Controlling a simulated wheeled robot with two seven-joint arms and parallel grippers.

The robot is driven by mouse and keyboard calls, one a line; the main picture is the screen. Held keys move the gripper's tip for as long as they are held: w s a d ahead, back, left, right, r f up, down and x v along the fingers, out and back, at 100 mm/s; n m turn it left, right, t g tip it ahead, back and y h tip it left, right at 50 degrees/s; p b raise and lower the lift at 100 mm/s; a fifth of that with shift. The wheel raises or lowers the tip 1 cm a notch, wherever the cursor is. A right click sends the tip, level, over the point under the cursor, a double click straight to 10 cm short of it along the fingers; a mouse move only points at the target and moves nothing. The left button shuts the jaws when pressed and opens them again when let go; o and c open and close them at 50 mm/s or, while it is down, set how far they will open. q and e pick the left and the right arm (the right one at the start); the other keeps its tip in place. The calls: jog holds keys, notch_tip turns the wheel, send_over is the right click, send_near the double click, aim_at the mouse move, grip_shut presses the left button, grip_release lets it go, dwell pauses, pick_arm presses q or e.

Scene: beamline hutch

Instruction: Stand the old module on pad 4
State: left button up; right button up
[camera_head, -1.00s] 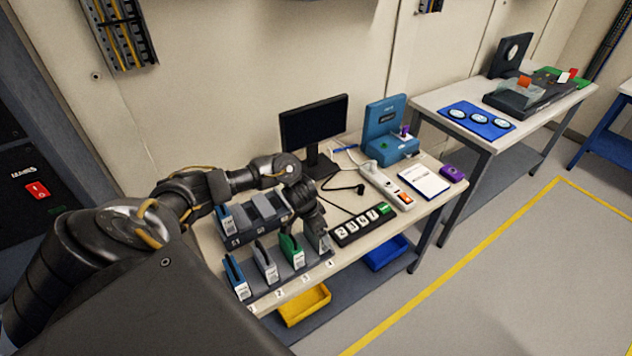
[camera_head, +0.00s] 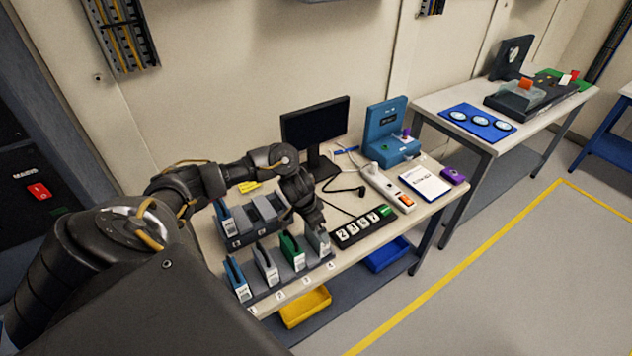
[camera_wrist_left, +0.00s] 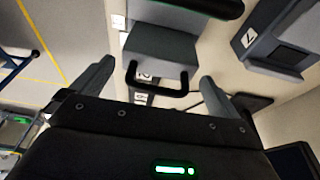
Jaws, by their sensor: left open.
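A grey module (camera_head: 318,242) with a pale label stands upright at the front row's right end, behind the number 4 mark (camera_head: 331,265). My left gripper (camera_head: 316,222) is just above it, pointing down. In the left wrist view the open fingers (camera_wrist_left: 153,88) stand apart on either side of a grey block's (camera_wrist_left: 160,48) black handle, with a gap visible on each side. I take this block to be the same module. My right gripper is not in view.
A green module (camera_head: 291,250), a grey-white one (camera_head: 266,264) and a blue one (camera_head: 237,279) stand to its left. Behind is a grey rack (camera_head: 262,229) with a blue module (camera_head: 226,217). A number strip (camera_head: 361,228) lies close right; a monitor (camera_head: 315,122) stands behind.

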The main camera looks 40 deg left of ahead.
pick_arm(q)
jog(key=v, duration=0.6)
jog(key=shift+r+p, duration=0.4)
jog(key=shift+s, duration=0.1)
